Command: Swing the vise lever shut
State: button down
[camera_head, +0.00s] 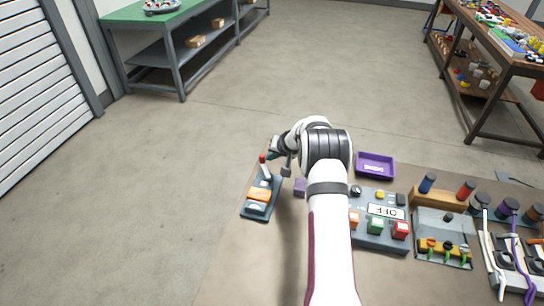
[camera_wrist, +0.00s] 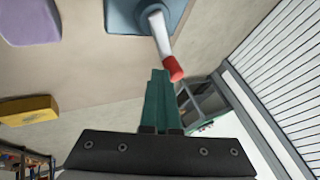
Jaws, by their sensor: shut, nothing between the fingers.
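The vise (camera_head: 259,208) is a dark teal base with an orange block on it, left of my arm near the table's left edge. Its lever (camera_head: 265,169) has a pale shaft with a red tip and stands up from the far end of the base. In the wrist view the lever (camera_wrist: 161,35) rises from a blue-grey base (camera_wrist: 122,15).
A small purple block (camera_head: 300,187) lies right of the vise. A purple tray (camera_head: 375,166) and a grey control box (camera_head: 378,241) with buttons stand right of my arm. A wooden rack (camera_head: 440,198) and more fixtures fill the right side. The table (camera_head: 240,265) is bare in front of the vise.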

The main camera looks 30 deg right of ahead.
jog(key=s+d, duration=0.1)
jog(key=s+d+r, duration=0.1)
jog(key=s+d, duration=0.1)
jog(key=shift+d+r, duration=0.15)
jog(key=v, duration=0.9)
jog(key=s+a+r+n+g+y, duration=0.1)
jog(key=s+a+r, duration=0.25)
jog(key=a, duration=0.45)
jog(key=s+a+r+g+y, duration=0.1)
jog(key=s+a+r+g, duration=0.15)
jog(key=s+a, duration=0.4)
jog(key=s+a+r+n+g+y, duration=0.1)
jog(key=s+a+r, duration=0.25)
jog(key=a, duration=0.65)
jog(key=s+a+g+h, duration=0.1)
jog(key=s+a, duration=0.2)
jog(key=s, duration=0.8)
jog(key=s+a+g+h, duration=0.1)
jog(key=s+a, duration=0.3)
jog(key=s, duration=0.7)
jog(key=shift+s+f+g, duration=0.3)
jog(key=shift+f+g, duration=0.2)
jog(key=shift+g, duration=0.05)
